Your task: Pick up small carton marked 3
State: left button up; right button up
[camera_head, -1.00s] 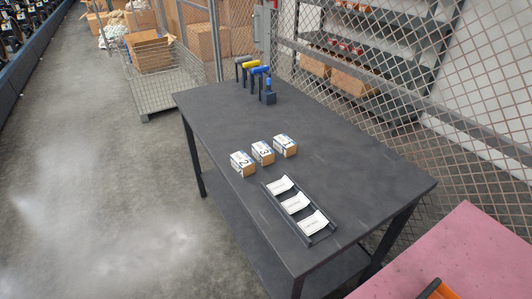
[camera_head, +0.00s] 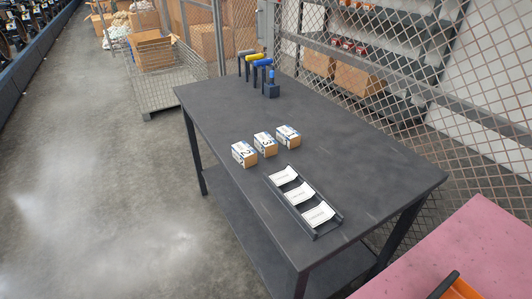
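The small carton marked 3 (camera_head: 265,144) stands on the dark grey table (camera_head: 350,160), in the middle of a row of three small brown cartons with white and blue labels. The carton marked 2 (camera_head: 244,153) is just to its left and nearer. The third carton (camera_head: 288,136) is to its right and farther back; I cannot read its mark clearly. All three stand upright. Neither of my grippers shows in the head view.
A black tray (camera_head: 317,235) with three white cards lies in front of the cartons. Hammer-like tools with grey, yellow and blue heads (camera_head: 262,62) stand at the table's far end. A pink surface (camera_head: 470,245) with an orange object (camera_head: 460,289) is at lower right. A mesh fence runs behind.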

aim_at(266, 145)
jog(key=z, duration=1.1)
jog(key=j+z, duration=1.2)
jog(key=k+j+z, duration=0.15)
jog(key=j+z, duration=0.25)
jog(key=l, duration=0.1)
